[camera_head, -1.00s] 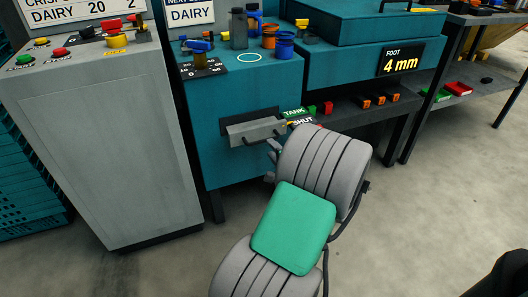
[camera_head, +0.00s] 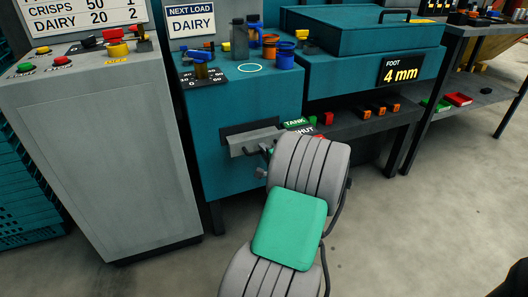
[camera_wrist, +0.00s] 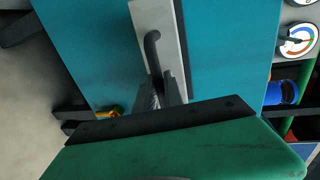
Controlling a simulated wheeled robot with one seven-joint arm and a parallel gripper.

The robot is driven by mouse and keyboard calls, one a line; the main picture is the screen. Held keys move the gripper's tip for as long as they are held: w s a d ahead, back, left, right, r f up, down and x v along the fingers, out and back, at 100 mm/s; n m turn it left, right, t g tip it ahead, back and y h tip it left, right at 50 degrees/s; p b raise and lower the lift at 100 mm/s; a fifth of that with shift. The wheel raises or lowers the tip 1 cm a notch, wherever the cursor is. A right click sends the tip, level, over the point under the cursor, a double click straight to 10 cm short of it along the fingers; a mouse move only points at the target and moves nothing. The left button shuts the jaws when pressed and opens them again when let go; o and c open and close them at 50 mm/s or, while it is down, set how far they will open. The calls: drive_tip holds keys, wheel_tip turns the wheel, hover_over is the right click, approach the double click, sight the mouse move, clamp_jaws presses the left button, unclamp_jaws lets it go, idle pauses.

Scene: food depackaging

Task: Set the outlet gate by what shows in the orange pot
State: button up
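The outlet gate (camera_head: 247,140) is a grey slab on the teal cabinet's front, beside a green TANK label and a partly covered SHUT label. Its dark curved handle (camera_wrist: 152,45) shows in the wrist view. My gripper (camera_wrist: 160,88) is at the handle's lower end; whether its fingers are shut on the handle I cannot tell. In the head view my arm hides most of the gripper. The orange pot (camera_head: 269,51) stands on the cabinet top; its contents are too small to make out.
A blue pot (camera_head: 285,60) and grey bottle (camera_head: 239,40) stand near the orange pot. A sign (camera_head: 191,20) reads NEXT LOAD DAIRY. A grey button console (camera_head: 100,150) stands left. A FOOT 4 mm display (camera_head: 401,73) is right. Open floor lies right of my arm.

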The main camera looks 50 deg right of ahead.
sight(256, 139)
clamp_jaws()
idle(0.8)
drive_tip(key=x, duration=0.4)
drive_tip(key=r+p+x, duration=0.1)
drive_tip(key=x, duration=0.1)
drive_tip(key=shift+w+d, duration=0.25)
drive_tip(key=shift+w, duration=0.15)
drive_tip(key=shift+w+d+r, duration=0.1)
drive_tip(key=shift+w+d, duration=0.1)
drive_tip(key=o, duration=0.6)
unclamp_jaws()
drive_tip(key=shift+w, duration=0.1)
drive_tip(key=shift+c, duration=0.2)
